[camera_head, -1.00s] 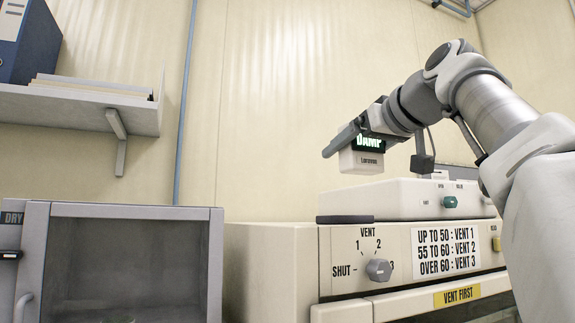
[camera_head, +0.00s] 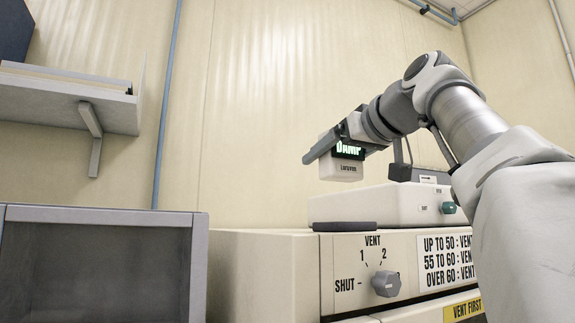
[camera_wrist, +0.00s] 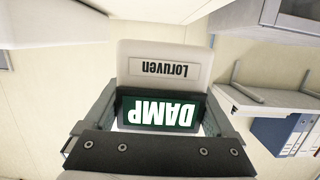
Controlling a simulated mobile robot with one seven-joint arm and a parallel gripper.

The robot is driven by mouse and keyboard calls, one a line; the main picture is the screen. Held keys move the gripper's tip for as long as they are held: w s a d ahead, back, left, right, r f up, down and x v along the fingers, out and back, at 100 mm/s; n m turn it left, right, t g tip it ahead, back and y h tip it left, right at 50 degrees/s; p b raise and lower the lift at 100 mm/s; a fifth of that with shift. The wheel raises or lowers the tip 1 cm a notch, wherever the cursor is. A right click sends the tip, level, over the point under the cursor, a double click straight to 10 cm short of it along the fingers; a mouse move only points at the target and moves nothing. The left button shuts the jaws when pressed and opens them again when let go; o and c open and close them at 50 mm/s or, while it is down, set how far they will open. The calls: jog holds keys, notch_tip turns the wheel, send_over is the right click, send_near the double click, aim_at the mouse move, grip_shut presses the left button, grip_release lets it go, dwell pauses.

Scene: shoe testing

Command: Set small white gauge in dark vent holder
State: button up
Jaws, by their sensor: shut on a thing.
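The small white gauge (camera_head: 341,168) has a dark display reading "DAMP" in light letters and a "Loruven" label. My gripper (camera_head: 322,150) is shut on it and holds it in the air, above and left of the white unit on the machine. In the wrist view the gauge (camera_wrist: 165,68) shows upside down between the two fingers of my gripper (camera_wrist: 160,110). A dark flat piece (camera_head: 345,226) lies on the machine's top at its front left edge; it may be the vent holder, but its inside cannot be seen from this low angle.
The cream machine (camera_head: 262,262) has a vent knob (camera_head: 386,284) and a sign listing vents (camera_head: 447,257). A white unit (camera_head: 375,204) with a green knob stands on top. A grey cabinet (camera_head: 100,216) is at lower left, a shelf (camera_head: 60,100) above it.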

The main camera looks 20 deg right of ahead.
jog(key=shift+s+f+b, duration=0.1)
jog(key=shift+f+b, duration=2.7)
jog(key=shift+f, duration=0.05)
jog(key=shift+f+b, duration=0.95)
jog(key=shift+f, duration=0.2)
jog(key=o, duration=1.2)
jog(key=shift+c, duration=0.2)
jog(key=shift+s, duration=0.1)
jog(key=v, duration=1.7)
jog(key=shift+s+d+r, duration=0.1)
jog(key=shift+r, duration=0.05)
